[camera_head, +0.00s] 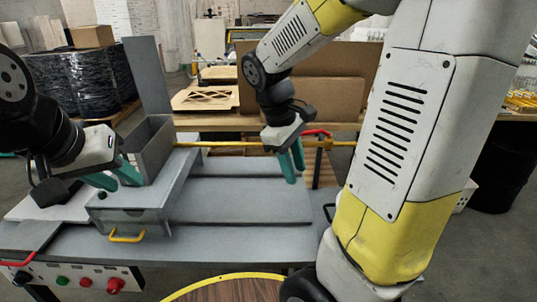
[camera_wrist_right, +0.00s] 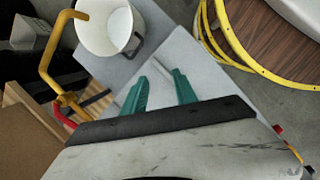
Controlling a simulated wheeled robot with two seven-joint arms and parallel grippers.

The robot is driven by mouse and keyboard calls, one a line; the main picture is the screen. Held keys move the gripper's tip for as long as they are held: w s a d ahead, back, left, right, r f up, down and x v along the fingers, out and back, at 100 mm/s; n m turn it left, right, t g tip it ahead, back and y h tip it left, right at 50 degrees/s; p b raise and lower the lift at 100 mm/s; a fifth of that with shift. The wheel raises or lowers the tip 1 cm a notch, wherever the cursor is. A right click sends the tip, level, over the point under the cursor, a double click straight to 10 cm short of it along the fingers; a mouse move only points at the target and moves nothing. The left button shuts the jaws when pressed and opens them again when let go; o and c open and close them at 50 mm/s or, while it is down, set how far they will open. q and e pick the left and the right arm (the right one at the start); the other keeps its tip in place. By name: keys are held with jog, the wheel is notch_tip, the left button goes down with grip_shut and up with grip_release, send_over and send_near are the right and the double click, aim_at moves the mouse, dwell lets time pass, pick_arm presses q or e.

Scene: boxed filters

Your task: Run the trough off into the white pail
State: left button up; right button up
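A grey open-topped trough (camera_head: 152,148) stands at left in the head view, with an upright panel behind it. A yellow pipe (camera_head: 235,144) runs right from near it to a valve with a red handle (camera_head: 316,132). The wrist view shows the red handle (camera_wrist_right: 63,112) and the bent yellow pipe (camera_wrist_right: 47,70). The white pail (camera_wrist_right: 104,26) stands upright beside the pipe end, its visible inside empty; my right arm hides most of it in the head view. My left gripper (camera_head: 116,177) is open beside the trough. My right gripper (camera_head: 292,161) is open and empty, short of the valve; its fingers show apart (camera_wrist_right: 160,92).
A grey bench (camera_head: 240,205) with flat panels lies below my grippers. A yellow drawer handle (camera_head: 127,237) and red and green buttons (camera_head: 88,282) are at front left. A yellow-rimmed round table (camera_head: 230,290) is in front. Cardboard (camera_head: 330,98) stands behind the valve.

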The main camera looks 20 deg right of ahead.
jog(key=s+a+r+m+t+y, duration=0.4)
jog(key=r+m, duration=0.1)
jog(key=shift+s+a+r, duration=0.2)
jog(key=shift+s+a, duration=0.2)
jog(key=shift+c, duration=0.2)
jog(key=shift+w+d+r, duration=0.1)
jog(key=shift+w, duration=0.1)
jog(key=c, duration=0.4)
jog(key=shift+m+t, duration=0.3)
jog(key=shift+m, duration=0.5)
jog(key=w+d+r, duration=0.1)
jog(key=w+d, duration=0.1)
jog(key=w, duration=0.2)
jog(key=w+d+r, duration=0.2)
jog(key=w, duration=0.3)
jog(key=w+d+r, duration=0.2)
jog(key=w, duration=0.2)
jog(key=shift+w, duration=0.15)
grip_shut()
jog(key=w+d+m, duration=0.1)
jog(key=w+d, duration=0.8)
jog(key=w, duration=0.3)
jog(key=shift+h, duration=0.4)
jog(key=f, duration=0.9)
jog(key=shift+w+d+f, duration=0.1)
jog(key=shift+w+d, duration=0.1)
jog(key=shift+w, duration=0.15)
jog(key=shift+s+f, duration=0.15)
jog(key=shift+s, duration=0.5)
